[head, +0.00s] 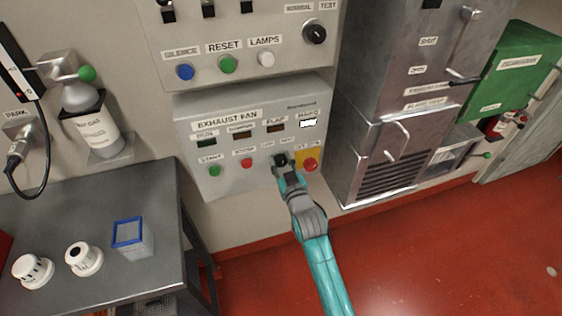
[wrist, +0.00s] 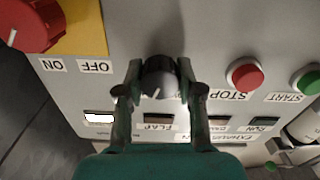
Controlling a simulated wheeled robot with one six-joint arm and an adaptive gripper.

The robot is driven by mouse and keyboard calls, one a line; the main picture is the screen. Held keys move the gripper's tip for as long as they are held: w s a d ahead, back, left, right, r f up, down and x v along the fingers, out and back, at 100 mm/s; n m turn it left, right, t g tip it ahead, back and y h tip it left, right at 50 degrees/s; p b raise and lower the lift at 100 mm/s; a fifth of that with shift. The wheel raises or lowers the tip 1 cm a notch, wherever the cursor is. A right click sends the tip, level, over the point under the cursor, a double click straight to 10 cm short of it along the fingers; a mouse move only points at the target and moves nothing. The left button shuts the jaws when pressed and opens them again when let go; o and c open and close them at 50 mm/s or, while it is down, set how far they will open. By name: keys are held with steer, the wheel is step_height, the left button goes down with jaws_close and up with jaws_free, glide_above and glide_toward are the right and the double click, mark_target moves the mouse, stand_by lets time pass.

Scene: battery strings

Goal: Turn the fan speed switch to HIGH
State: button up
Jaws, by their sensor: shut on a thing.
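The fan speed switch (head: 280,159) is a small black rotary knob on the grey EXHAUST FAN panel (head: 226,180), under two small labels that look like LOW and HIGH. My gripper (head: 285,168) is at the knob, and its fingers partly cover it in the head view. In the wrist view, which shows the panel upside down, the knob (wrist: 158,77) sits between the two fingertips of my gripper (wrist: 155,82), which are shut on its sides. A pale pointer mark shows on the knob's face near its lower edge. Its exact setting is hard to tell.
A red rotary switch (head: 310,164) on a yellow plate is close to the right of the knob. A red STOP button (head: 246,163) and green START button (head: 214,171) are to its left. A grey table (head: 65,215) with small detectors stands at lower left.

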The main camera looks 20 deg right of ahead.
steer(key=shift+m, duration=0.9)
steer(key=o, duration=1.2)
steer(key=shift+c, duration=0.2)
steer(key=s, duration=1.2)
